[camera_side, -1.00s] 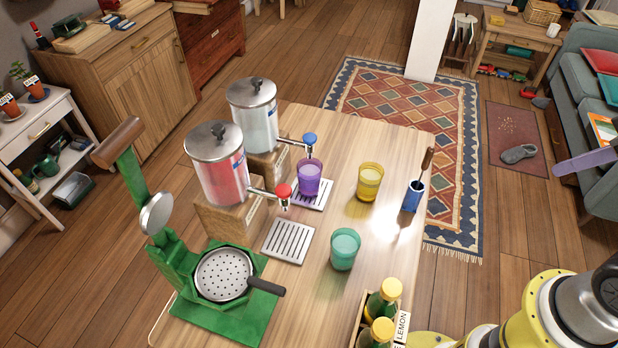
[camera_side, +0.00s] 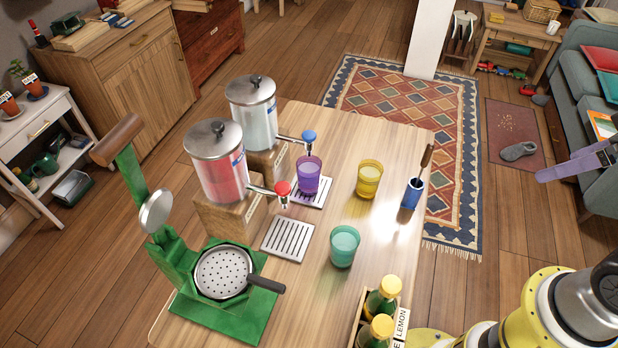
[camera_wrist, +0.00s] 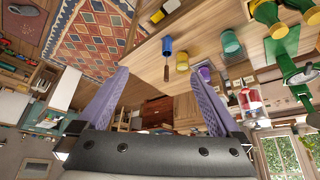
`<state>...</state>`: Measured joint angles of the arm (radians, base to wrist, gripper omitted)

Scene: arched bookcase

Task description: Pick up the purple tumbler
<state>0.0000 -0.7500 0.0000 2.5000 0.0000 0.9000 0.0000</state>
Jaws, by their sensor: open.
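The purple tumbler (camera_side: 308,178) stands upright on a slatted drip tray, under the blue-knobbed tap of the clear-filled dispenser (camera_side: 252,110). My gripper (camera_side: 545,174) is at the right edge of the side view, by the sofa and far from the tumbler. In the wrist view my gripper (camera_wrist: 160,72) has its two purple fingers spread apart with nothing between them. A purple shape near the right fingertip there may be the tumbler; the finger makes it hard to tell.
The wooden table (camera_side: 300,285) also bears a yellow tumbler (camera_side: 369,180), a teal tumbler (camera_side: 344,247), a blue cup with a brown-handled tool (camera_side: 412,194), a red-filled dispenser (camera_side: 216,165), a green press (camera_side: 225,310) and a bottle crate (camera_side: 358,320). The teal tumbler's surroundings are fairly clear.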

